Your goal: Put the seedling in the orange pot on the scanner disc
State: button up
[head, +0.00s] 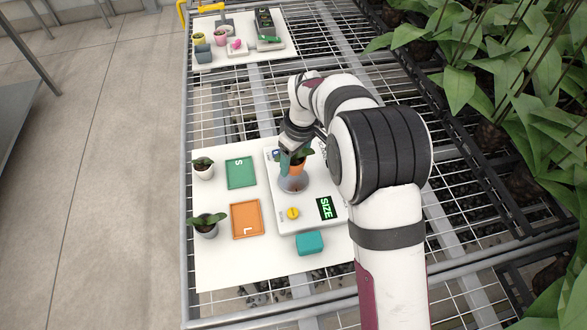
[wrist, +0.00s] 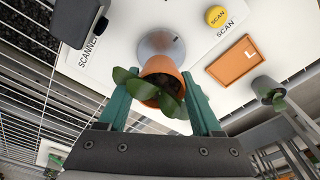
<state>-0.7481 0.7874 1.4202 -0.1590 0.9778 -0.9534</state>
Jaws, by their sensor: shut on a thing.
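The orange pot (head: 298,169) holds a seedling with dark green leaves (head: 303,154). My gripper (head: 291,163) is shut on this pot, with its teal fingers on either side of it. In the wrist view the pot (wrist: 160,67) sits between the fingertips (wrist: 158,82), with the leaves toward the camera. The round grey scanner disc (head: 293,186) lies on the white scanner. The pot is over the disc's far part in the head view; whether it touches the disc I cannot tell. The disc (wrist: 161,43) also shows just beyond the pot in the wrist view.
The scanner carries a yellow button (head: 293,213) and a display reading SIZE (head: 325,208). A green tray (head: 241,173) and an orange tray (head: 246,219) lie to its left. Two potted seedlings, in a white pot (head: 204,172) and a grey pot (head: 207,230), stand farther left. A teal block (head: 310,242) is in front.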

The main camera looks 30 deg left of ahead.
aim_at(293, 170)
notch_tip(293, 170, down, 4)
jog(key=shift+a+f, duration=0.1)
jog(key=o, duration=1.4)
